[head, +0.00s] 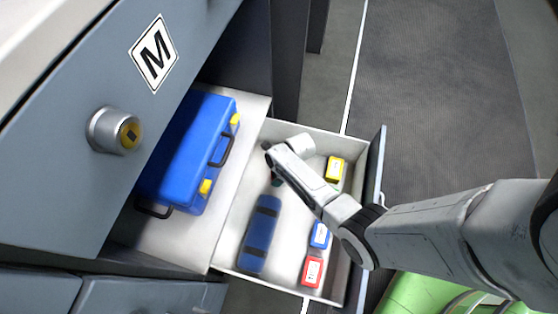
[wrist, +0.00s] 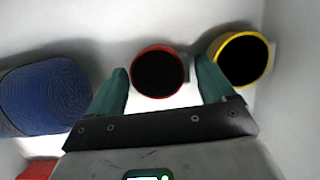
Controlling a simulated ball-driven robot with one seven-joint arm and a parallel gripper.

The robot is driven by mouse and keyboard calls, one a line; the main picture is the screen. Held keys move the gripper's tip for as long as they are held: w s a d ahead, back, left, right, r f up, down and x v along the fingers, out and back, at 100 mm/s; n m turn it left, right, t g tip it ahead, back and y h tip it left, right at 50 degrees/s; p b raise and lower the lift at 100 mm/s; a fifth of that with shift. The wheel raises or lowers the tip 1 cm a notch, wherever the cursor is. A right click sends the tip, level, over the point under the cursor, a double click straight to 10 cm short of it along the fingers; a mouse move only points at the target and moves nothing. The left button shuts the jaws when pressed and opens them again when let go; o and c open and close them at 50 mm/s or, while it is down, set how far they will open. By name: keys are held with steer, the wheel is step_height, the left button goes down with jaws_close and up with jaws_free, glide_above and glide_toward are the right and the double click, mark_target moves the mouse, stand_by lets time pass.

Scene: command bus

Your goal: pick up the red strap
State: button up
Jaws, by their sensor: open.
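A round thing with a red rim and a dark centre (wrist: 157,74), which looks like the red strap rolled up, lies on the pale drawer floor in the wrist view. My gripper (wrist: 162,80) is open, with one teal finger on each side of it in that view. I cannot tell how far above it the fingertips are. In the head view my gripper (head: 273,172) points down into the open drawer (head: 230,238). There my arm may hide the strap, and I cannot make it out.
A similar yellow-rimmed roll (wrist: 240,60) stands close beside the right finger, near the drawer wall. A blue roll (head: 261,235) lies to the left. The drawer also holds yellow (head: 335,169), blue (head: 320,235) and red (head: 312,271) boxes. A blue case (head: 190,150) sits behind.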

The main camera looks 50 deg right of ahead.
steer(key=c, duration=0.9)
steer(key=shift+r, duration=0.2)
